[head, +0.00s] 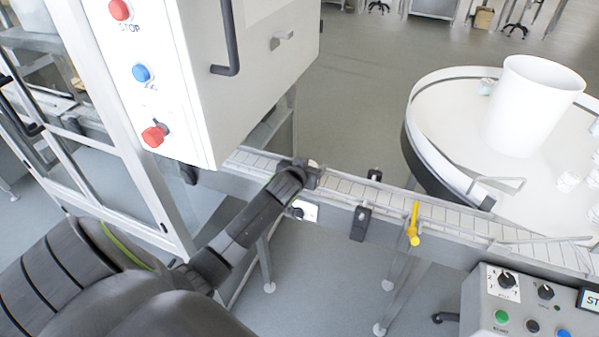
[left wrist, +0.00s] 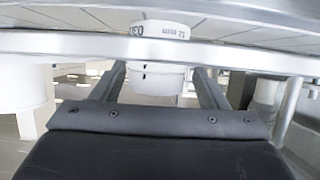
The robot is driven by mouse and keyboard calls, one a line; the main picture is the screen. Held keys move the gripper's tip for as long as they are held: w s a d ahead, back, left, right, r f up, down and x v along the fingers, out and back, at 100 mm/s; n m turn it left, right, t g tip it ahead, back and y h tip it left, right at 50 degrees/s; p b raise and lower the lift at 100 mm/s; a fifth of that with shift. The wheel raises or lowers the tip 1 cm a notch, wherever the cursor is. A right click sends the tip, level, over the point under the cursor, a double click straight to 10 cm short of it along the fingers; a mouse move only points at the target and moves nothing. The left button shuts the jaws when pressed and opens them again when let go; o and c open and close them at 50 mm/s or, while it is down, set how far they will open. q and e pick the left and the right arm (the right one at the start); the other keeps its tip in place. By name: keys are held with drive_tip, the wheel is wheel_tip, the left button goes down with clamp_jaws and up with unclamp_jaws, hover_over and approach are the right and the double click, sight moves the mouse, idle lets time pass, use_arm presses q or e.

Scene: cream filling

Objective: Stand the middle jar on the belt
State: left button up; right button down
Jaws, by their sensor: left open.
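My left gripper (head: 310,172) reaches over the near rail of the conveyor belt (head: 345,188) in the head view. Only a small pale bit of a jar (head: 314,163) shows just past its tip there. In the left wrist view, a white jar (left wrist: 165,29) with dark print stands out above the metal rail. A white round part (left wrist: 160,80) shows below the rail, between the two open fingers (left wrist: 160,85). I cannot tell whether it belongs to the same jar. I cannot tell whether the jar is upright or touched by the fingers. My right gripper is not in view.
A white round turntable (head: 440,115) at the right holds a large white cylinder (head: 530,105) and several small white jars (head: 570,181). A yellow-handled part (head: 413,225) stands on the belt's near side. A machine cabinet (head: 190,80) hangs over the belt's left end.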

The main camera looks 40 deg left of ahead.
use_arm(q)
drive_tip(key=b+v, duration=0.1)
drive_tip(key=v, duration=1)
drive_tip(key=shift+r, duration=0.3)
drive_tip(key=shift+w+d, duration=0.1)
